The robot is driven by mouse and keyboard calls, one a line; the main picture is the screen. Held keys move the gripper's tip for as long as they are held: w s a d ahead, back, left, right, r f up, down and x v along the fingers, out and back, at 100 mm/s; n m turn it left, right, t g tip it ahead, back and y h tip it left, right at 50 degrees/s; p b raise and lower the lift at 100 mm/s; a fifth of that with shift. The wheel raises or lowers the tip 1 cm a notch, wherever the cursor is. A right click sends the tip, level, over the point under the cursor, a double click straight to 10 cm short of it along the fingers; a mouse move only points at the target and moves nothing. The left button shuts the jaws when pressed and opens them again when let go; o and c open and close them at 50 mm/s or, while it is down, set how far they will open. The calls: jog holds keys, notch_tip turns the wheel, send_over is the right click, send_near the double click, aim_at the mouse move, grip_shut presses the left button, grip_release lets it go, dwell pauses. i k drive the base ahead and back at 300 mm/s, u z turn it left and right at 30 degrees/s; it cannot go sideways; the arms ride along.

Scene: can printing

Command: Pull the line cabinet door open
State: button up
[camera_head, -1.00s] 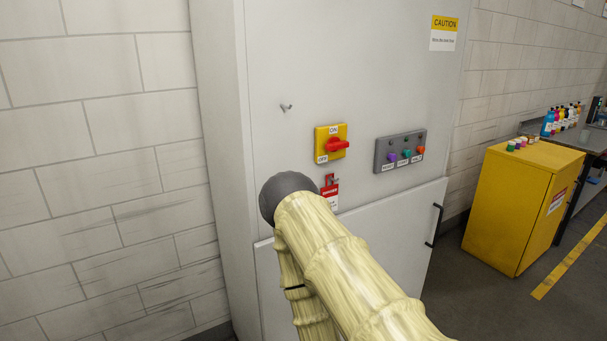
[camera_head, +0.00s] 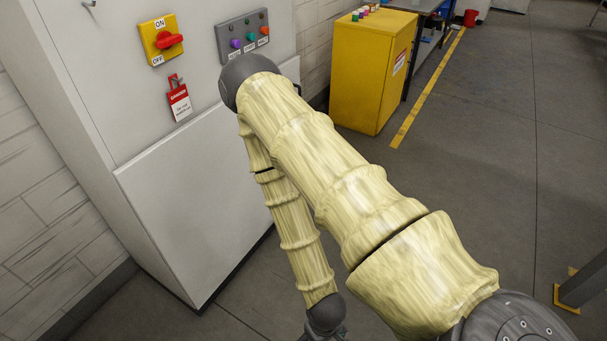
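The grey line cabinet (camera_head: 95,85) stands at the upper left. Its lower door (camera_head: 190,195) is a pale panel that looks shut, flush with the front.
A grey button box (camera_head: 243,36) is on the upper panel. A yellow cabinet (camera_head: 370,75) with small pots on top stands at the back, beside a dark workbench. A yellow floor line (camera_head: 428,90) runs past it. The grey floor at right is largely clear.

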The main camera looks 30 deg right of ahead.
aim_at(195, 192)
jog(key=z, duration=1.25)
jog(key=i, duration=1.4)
jog(key=u, duration=0.8)
